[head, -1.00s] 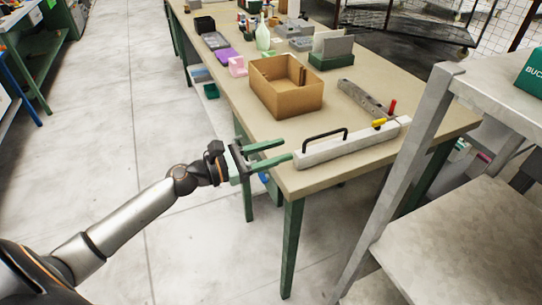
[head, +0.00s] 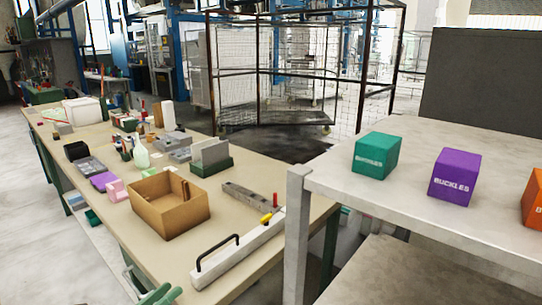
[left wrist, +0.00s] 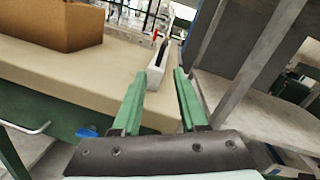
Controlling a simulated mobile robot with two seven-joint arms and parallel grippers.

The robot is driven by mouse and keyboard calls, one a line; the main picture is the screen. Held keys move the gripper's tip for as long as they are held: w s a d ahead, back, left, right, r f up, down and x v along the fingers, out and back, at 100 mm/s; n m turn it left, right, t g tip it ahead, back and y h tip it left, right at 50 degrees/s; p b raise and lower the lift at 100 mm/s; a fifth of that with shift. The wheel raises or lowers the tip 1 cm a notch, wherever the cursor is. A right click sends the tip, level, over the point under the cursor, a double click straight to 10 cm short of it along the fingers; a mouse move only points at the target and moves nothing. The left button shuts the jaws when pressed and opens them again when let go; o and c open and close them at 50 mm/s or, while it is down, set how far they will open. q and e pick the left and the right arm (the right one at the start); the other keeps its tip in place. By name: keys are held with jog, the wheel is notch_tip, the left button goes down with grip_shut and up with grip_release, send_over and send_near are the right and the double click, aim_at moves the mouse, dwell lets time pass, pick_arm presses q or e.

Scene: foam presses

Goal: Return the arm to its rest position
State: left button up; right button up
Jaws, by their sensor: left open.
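My left gripper (head: 158,294) shows only by its green fingertips at the bottom edge of the head view, near the table's near left edge. In the left wrist view, its two green fingers (left wrist: 159,73) are spread apart with nothing held between them. Beyond them, the white bar with a black handle (head: 236,252) lies on the workbench (head: 150,262); it also shows in the left wrist view (left wrist: 156,76). The rest of my left arm is out of the head view. My right gripper is not in view.
An open cardboard box (head: 168,219) stands on the bench, with a grey bar (head: 250,194) beside it and several small items farther back. A metal shelf (head: 400,190) on the right holds green (head: 377,155) and purple (head: 454,177) boxes. Clear floor lies left of the bench.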

pick_arm(q)
jog(key=s+d+f+n+g+y+p, duration=0.2)
jog(key=s+f+n, duration=0.8)
jog(key=n, duration=0.7)
jog(key=s+d+f+n+g+y+p, duration=0.3)
jog(key=s+f+n, duration=0.7)
jog(key=n, duration=0.8)
jog(key=shift+d+f+n+g+y, duration=0.25)
jog(key=shift+d+n+g+y, duration=0.05)
jog(key=shift+d+g+y, duration=0.8)
jog(key=shift+t, duration=0.3)
